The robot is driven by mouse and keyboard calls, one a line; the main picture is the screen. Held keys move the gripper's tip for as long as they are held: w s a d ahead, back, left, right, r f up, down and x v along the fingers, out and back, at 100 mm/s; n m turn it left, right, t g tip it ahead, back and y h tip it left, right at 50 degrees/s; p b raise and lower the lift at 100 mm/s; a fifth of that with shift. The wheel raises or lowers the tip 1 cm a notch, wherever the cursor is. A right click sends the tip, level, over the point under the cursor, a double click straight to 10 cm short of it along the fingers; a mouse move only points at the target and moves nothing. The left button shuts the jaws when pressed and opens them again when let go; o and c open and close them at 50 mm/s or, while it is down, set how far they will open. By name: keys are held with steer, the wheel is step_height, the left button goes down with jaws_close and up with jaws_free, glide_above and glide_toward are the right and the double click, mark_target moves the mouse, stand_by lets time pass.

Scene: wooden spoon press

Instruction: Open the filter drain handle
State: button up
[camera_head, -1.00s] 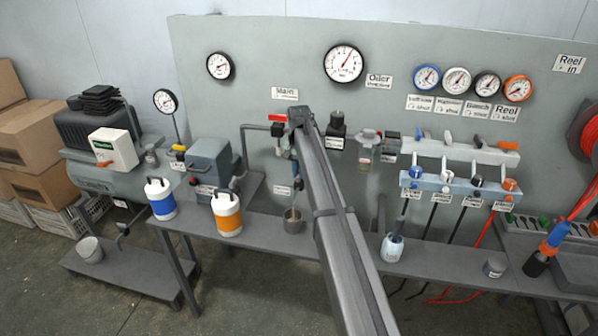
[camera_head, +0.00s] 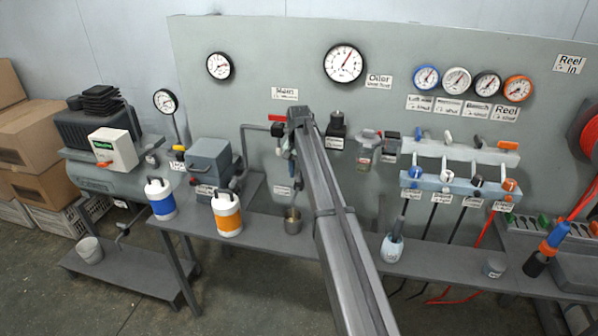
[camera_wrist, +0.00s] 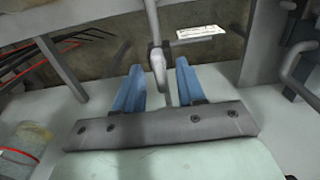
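In the wrist view, my gripper (camera_wrist: 159,70) is open, with its two blue fingers apart. A pale grey handle (camera_wrist: 158,62) on a thin rod lies between the fingertips in the picture, with a gap on both sides. It looks like the filter drain handle, but I cannot tell how deep it sits between the fingers. In the head view, my arm reaches to the panel below the red main lever (camera_head: 279,118). It hides most of the filter and the drain handle. My gripper is at the filter there, only partly visible.
A small metal cup (camera_head: 293,222) stands on the bench (camera_head: 268,232) below the filter. A white label (camera_wrist: 201,32) is beside the handle. A regulator (camera_head: 336,125) is right of my arm. An orange-banded bottle (camera_head: 227,215) and a blue-banded bottle (camera_head: 161,200) stand left.

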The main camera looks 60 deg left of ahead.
mark_target(299, 173)
step_height(299, 173, up, 14)
stand_by(0.6)
steer(key=shift+f, duration=0.1)
stand_by(0.4)
